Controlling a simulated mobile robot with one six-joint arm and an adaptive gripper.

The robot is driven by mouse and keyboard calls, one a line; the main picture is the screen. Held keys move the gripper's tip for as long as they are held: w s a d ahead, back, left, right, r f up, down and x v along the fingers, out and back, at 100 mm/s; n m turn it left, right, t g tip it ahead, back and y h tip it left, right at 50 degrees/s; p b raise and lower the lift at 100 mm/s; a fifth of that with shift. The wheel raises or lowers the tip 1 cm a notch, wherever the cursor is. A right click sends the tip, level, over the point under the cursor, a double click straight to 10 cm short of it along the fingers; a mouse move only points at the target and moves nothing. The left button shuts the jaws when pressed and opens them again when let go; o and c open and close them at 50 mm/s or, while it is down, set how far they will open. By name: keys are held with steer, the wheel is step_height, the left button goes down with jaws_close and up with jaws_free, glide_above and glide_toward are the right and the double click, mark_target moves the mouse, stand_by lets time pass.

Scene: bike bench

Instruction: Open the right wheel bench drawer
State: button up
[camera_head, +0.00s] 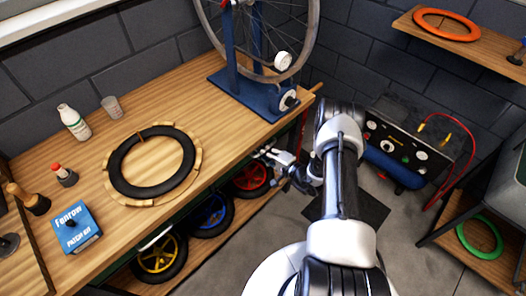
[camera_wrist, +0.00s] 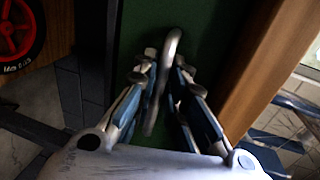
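A green drawer front (camera_wrist: 205,28) fills the middle of the wrist view. A curved metal handle (camera_wrist: 172,42) stands out from it. My gripper (camera_wrist: 165,60) has one finger on each side of the handle, with the bar between them. I cannot make out whether the fingers press on it. In the head view my gripper (camera_head: 272,158) is at the right end of the wooden workbench (camera_head: 235,110), just below its top edge. The handle is hidden there by my gripper and the bench edge. The drawer appears flush with the bench.
Wheels, including a red one (camera_head: 250,178), sit on the lower shelf to the left. A blue wheel stand (camera_head: 258,93) is on the bench above. A black control box (camera_head: 408,140) stands to the right.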

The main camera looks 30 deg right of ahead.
jaws_close()
stand_by(0.3)
steer(key=f+v, duration=0.2)
steer(key=v, duration=1.1)
steer(key=s+f+v, duration=0.1)
steer(key=f+v, duration=0.2)
steer(key=v, duration=1)
steer(key=shift+s+d+f+p, duration=0.25)
steer(key=shift+s+d+p, duration=0.1)
steer(key=shift+s, duration=0.15)
steer(key=shift+o, duration=1.2)
jaws_free()
steer(key=shift+s, duration=0.1)
